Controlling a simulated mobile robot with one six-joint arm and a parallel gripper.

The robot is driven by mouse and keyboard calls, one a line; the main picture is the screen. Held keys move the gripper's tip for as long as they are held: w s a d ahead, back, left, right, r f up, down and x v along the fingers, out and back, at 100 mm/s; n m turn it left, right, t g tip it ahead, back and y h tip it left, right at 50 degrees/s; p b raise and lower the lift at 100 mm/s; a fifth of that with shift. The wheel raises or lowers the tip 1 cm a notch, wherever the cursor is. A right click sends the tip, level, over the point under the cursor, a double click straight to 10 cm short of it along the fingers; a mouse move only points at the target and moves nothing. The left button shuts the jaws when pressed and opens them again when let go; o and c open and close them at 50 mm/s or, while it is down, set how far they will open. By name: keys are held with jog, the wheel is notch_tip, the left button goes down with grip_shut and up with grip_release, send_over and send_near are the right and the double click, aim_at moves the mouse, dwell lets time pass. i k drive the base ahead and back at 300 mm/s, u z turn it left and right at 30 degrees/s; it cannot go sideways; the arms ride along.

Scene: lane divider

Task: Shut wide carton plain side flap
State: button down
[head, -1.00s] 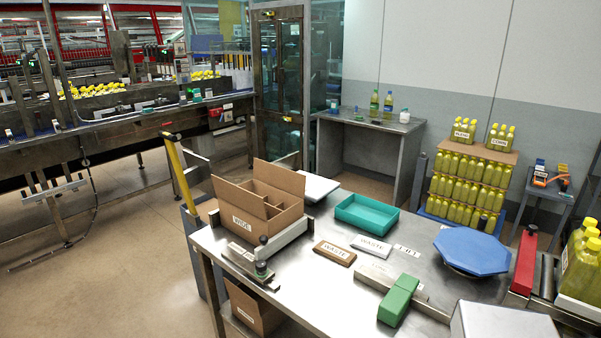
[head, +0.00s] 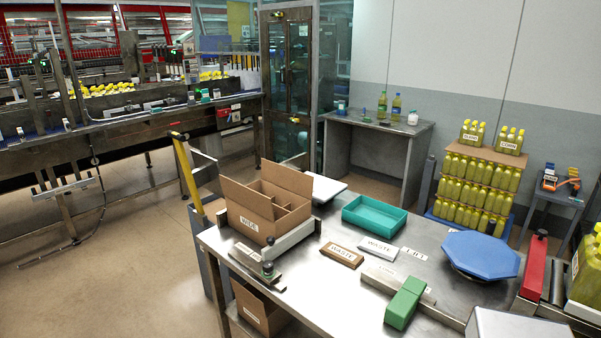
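The wide carton (head: 250,219) is an open brown box with a "WIDE" label on its near side. It sits at the left corner of the steel table, against a metal fixture. A plain side flap (head: 246,207) stands up along its left side, and another flap (head: 286,177) stands up at the back. Brown dividers (head: 281,199) show inside. Its floor is hidden. My gripper is not in view.
A second carton (head: 262,307) is below the table. Floor at left is clear.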

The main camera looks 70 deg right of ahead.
aim_at(300, 183)
jog(key=z, duration=1.3)
jog(key=i, duration=1)
jog(key=u, duration=0.15)
